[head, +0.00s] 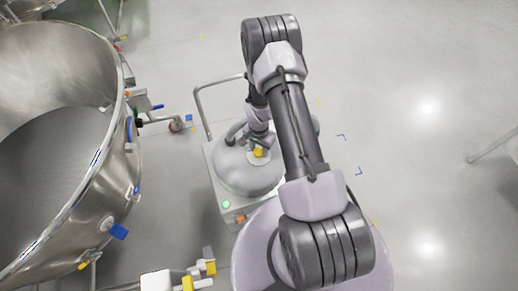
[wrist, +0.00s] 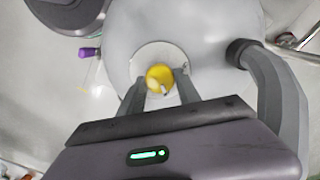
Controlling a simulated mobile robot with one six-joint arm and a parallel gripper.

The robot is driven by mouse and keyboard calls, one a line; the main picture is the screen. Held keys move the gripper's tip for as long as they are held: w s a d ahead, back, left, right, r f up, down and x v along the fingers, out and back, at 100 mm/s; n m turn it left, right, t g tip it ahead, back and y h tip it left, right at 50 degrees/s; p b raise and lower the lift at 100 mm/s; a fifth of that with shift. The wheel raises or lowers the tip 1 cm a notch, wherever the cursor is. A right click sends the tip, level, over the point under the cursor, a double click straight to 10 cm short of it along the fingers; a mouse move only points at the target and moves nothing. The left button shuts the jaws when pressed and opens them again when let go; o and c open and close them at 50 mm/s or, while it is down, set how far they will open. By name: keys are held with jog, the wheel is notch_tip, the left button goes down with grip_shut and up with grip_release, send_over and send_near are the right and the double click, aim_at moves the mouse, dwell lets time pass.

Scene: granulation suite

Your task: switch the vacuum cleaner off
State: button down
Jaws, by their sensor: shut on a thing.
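The vacuum cleaner (head: 238,178) has a grey dome on a square base with a bent-tube push handle. A yellow knob (head: 259,152) sits on a pale round plate on top of the dome. In the wrist view the yellow knob (wrist: 158,75) shows a small pale mark on its lower right edge. My gripper (wrist: 160,80) is shut on the knob, one finger on each side. In the head view my arm hides part of the dome and most of the gripper. A green light (head: 226,204) and an orange part (head: 240,218) show on the base.
A large steel vessel (head: 118,150) with valves and pipes fills the left side. A grey hose (wrist: 275,85) curves off the dome, right of my gripper in the wrist view. The floor (head: 420,130) to the right is mostly clear.

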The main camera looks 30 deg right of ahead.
aim_at(259, 151)
jog(key=n+b, duration=0.1)
jog(key=n, duration=0.3)
jog(key=n+b, duration=0.1)
jog(key=n, duration=0.3)
jog(key=shift+n, duration=0.3)
jog(key=n, duration=0.4)
jog(key=shift+n, duration=2.1)
jog(key=c, duration=0.9)
grip_release()
jog(key=shift+o, duration=0.2)
notch_tip(259, 151, up, 17)
jog(key=p, duration=0.5)
jog(key=shift+r, duration=0.2)
